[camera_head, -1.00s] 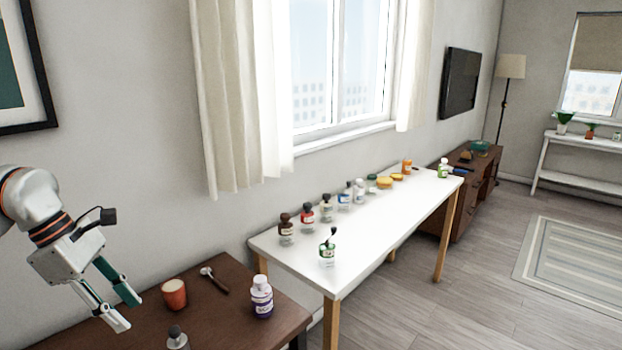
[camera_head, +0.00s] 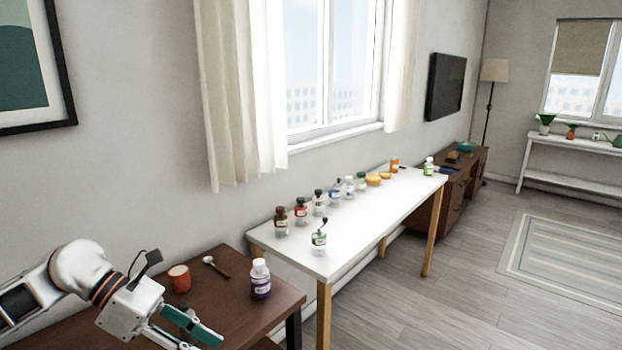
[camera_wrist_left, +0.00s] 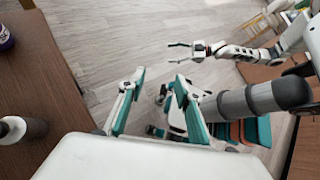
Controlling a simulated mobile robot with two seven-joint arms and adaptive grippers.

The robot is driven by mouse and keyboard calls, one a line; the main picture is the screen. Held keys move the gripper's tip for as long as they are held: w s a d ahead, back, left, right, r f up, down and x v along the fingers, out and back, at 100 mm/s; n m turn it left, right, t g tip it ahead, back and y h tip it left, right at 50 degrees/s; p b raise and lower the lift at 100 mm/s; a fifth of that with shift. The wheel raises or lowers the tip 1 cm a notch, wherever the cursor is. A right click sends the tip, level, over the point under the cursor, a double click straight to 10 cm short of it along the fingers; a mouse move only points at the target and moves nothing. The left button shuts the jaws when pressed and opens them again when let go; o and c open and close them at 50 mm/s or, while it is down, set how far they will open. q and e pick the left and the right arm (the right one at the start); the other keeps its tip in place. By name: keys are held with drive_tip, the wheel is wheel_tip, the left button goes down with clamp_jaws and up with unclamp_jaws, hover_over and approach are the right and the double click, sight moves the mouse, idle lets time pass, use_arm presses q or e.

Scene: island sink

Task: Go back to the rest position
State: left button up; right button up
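My left gripper (camera_head: 200,340) is low at the left of the head view, in front of the dark brown table.
The brown table (camera_head: 225,310) holds an orange cup (camera_head: 180,279), a spoon (camera_head: 217,267) and a purple-labelled bottle (camera_head: 260,279). A grey bottle (camera_wrist_left: 22,129) shows in the wrist view. A white table (camera_head: 365,232) carries several small bottles. The floor (camera_head: 455,285) is clear.

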use_arm(q)
drive_tip(key=s+d+r+n+t+h, duration=0.1)
drive_tip(key=d+n+t+h, duration=0.2)
drive_tip(key=d+n+h, duration=0.7)
drive_tip(key=a+f+n+t+y, duration=0.4)
drive_tip(key=f+n+t+y, duration=0.45)
drive_tip(key=n, duration=0.65)
drive_tip(key=a+f+n+t+y, duration=0.3)
drive_tip(key=f+n+t+y, duration=0.25)
drive_tip(key=f+n, duration=0.7)
drive_tip(key=s+a+f+n+g+y, duration=0.3)
drive_tip(key=s+a+f+n+g, duration=0.1)
drive_tip(key=s+f+n, duration=0.5)
wheel_tip(320, 180, down, 4)
drive_tip(key=s+g, duration=0.1)
drive_tip(key=s, duration=0.1)
drive_tip(key=shift+s+f+g+y, duration=0.25)
drive_tip(key=shift+s+g+y, duration=0.05)
drive_tip(key=shift+y, duration=0.1)
